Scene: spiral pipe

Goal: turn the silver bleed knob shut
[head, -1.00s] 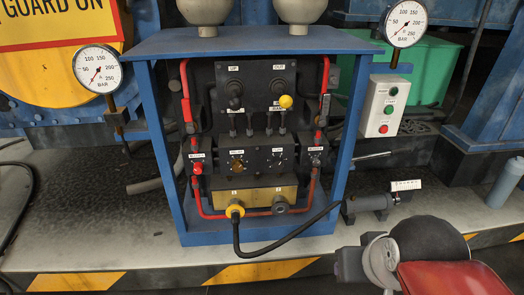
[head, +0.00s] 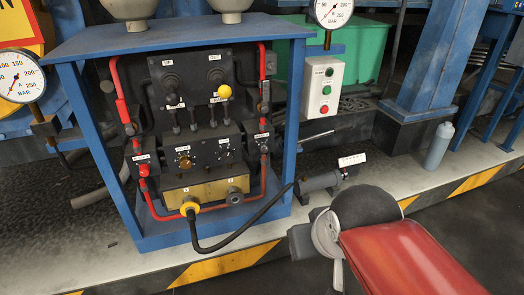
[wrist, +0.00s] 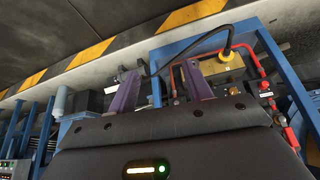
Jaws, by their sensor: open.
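Inside the blue cabinet (head: 85,130) a black valve panel (head: 205,125) faces me. A small silver-grey knob (head: 264,148) sits under a white label at the panel's right end. It looks like the bleed knob, but the label is too small to read and its turn position cannot be told. A red knob (head: 144,170) sits at the left end. My gripper (wrist: 160,80) shows in the wrist view, with two purple fingers apart and nothing between them. It is well away from the panel. The head view shows my red arm at lower right, but the fingers cannot be made out.
Red pipes (head: 123,100) run down both cabinet sides. A black hose (head: 235,240) loops from the yellow connector (head: 189,208) towards the grey cylinder (head: 318,182) outside at right. A button box (head: 321,85) stands behind. The striped floor edge (head: 215,265) lies in front.

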